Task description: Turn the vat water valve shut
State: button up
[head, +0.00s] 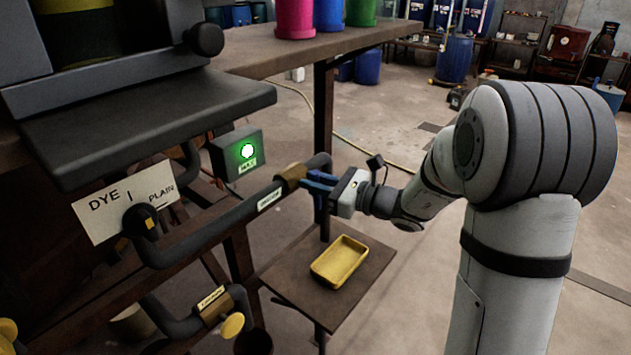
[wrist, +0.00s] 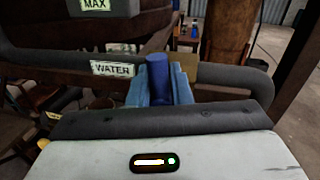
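The water valve is a brass-coloured body (head: 292,176) on a dark horizontal pipe, with a white WATER label (wrist: 112,68) beside it. The brass body also shows in the wrist view (wrist: 212,73). Its dark blue handle (wrist: 158,78) stands across the pipe in the wrist view. My gripper (head: 318,186) is at the valve. In the wrist view its lighter blue fingers (wrist: 160,88) lie on both sides of the handle and look closed against it. The fingers hide the handle's lower part and most of it in the head view.
A green lamp (head: 247,151) marked MAX is lit on a box above the pipe. A yellow tray (head: 339,261) sits on a small shelf below my gripper. A yellow-knobbed valve (head: 231,326) is lower left. A DYE/PLAIN selector (head: 140,221) is at left. Open floor lies behind.

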grip_shut()
jog(key=shift+w+d+m, duration=0.1)
jog(key=shift+m, duration=0.5)
jog(key=o, duration=0.5)
grip_release()
